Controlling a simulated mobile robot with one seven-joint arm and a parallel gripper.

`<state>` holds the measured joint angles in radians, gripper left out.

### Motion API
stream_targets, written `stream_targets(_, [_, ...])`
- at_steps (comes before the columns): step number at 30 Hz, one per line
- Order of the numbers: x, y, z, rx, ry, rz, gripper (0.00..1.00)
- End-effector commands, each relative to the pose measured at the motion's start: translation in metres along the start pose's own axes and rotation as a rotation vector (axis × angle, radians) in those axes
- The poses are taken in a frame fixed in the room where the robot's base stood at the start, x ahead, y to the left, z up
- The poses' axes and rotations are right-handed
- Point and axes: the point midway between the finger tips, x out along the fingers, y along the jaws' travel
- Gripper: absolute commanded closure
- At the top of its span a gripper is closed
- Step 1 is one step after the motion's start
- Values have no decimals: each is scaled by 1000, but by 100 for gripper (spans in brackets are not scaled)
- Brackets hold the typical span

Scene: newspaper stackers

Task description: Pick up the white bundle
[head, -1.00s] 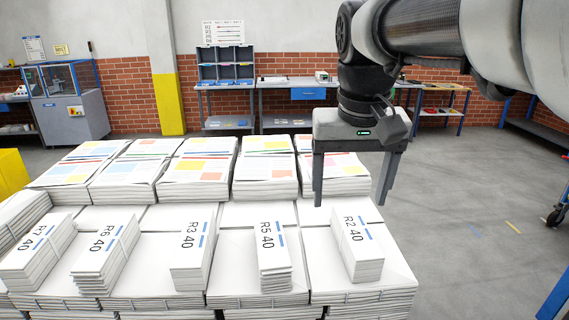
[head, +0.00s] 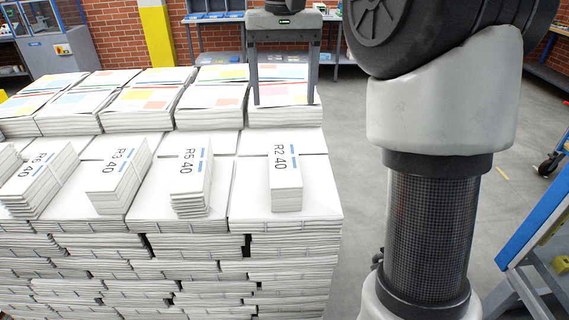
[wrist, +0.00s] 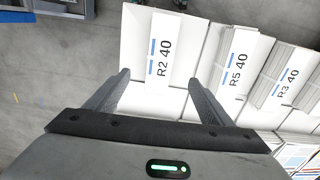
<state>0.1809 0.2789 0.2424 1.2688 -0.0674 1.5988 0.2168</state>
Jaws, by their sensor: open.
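Several white bundles with labels and blue stripes lie in a row on the stacked paper. The one marked R2 40 (head: 285,180) is at the right end; the R5 40 bundle (head: 190,180) and R3 40 bundle (head: 119,178) lie to its left. My gripper (head: 283,103) is open and empty, pointing down, behind the R2 40 bundle in the head view. In the wrist view the R2 40 bundle (wrist: 166,48) appears beyond the gap between my fingers (wrist: 158,80), apart from them. The R5 40 bundle (wrist: 238,62) is to the right there.
Stacks with coloured sheets (head: 150,101) stand behind the row of bundles. The tall white paper stack (head: 290,240) fills the lower left. Grey floor (head: 345,130) is open right of the stack. A blue-framed trolley (head: 535,235) stands at the right edge.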

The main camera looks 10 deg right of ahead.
Motion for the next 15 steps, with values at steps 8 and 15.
stream_targets(8, [40, 1, 0, 3, -8, 0, 25])
stream_targets(15, [91, 1, 0, 3, -7, 0, 25])
